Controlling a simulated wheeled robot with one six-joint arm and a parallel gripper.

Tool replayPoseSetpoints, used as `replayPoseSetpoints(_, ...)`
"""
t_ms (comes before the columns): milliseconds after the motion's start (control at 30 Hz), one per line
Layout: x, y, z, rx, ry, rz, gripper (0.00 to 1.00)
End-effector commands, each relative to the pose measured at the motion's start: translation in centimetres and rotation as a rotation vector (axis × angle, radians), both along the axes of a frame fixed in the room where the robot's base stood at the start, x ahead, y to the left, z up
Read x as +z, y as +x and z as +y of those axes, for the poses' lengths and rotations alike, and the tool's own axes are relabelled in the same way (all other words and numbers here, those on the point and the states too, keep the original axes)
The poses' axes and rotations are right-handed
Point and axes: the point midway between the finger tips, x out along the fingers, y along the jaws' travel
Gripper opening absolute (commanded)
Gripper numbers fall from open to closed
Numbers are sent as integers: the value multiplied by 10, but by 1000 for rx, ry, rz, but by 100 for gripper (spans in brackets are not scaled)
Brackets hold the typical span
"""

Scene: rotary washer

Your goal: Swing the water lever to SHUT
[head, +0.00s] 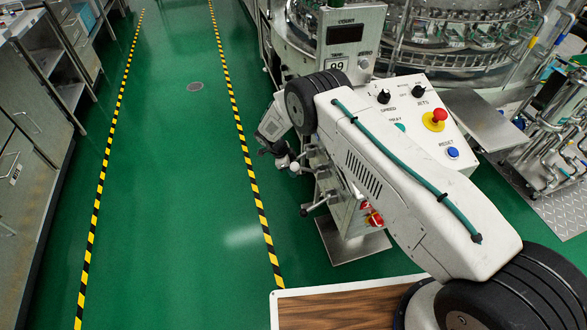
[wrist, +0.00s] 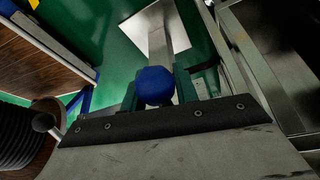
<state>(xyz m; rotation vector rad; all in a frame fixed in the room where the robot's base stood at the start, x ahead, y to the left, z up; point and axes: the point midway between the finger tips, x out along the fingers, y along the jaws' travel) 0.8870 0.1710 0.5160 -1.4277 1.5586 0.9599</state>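A blue ball knob (wrist: 155,86), which looks like the end of the water lever, shows in the middle of the wrist view. My gripper (wrist: 158,88) has its dark green fingers on either side of this knob. The fingers stand about a knob's width apart; whether they press on it is not clear. In the head view my gripper (head: 281,160) is at the left side of the machine's control stand, beside several small levers; the blue knob is hidden there. No SHUT marking can be read.
The control stand (head: 357,248) carries a sloped panel (head: 408,98) with a red stop button (head: 439,115) and a blue reset button (head: 453,153). Red handles (head: 373,217) sit low on it. Green floor (head: 180,180) is clear.

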Motion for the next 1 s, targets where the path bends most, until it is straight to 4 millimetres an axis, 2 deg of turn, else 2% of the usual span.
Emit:
replayPoseSetpoints(33,9,13,3,3,12,-29,35)
replayPoseSetpoints(100,9,12,4,4,11,-28,53)
replayPoseSetpoints(467,9,7,9,7,8,-17,53)
replayPoseSetpoints(800,59,11,29,7,10,-20,53)
replayPoseSetpoints(1000,76,12,34,4,9,-20,53)
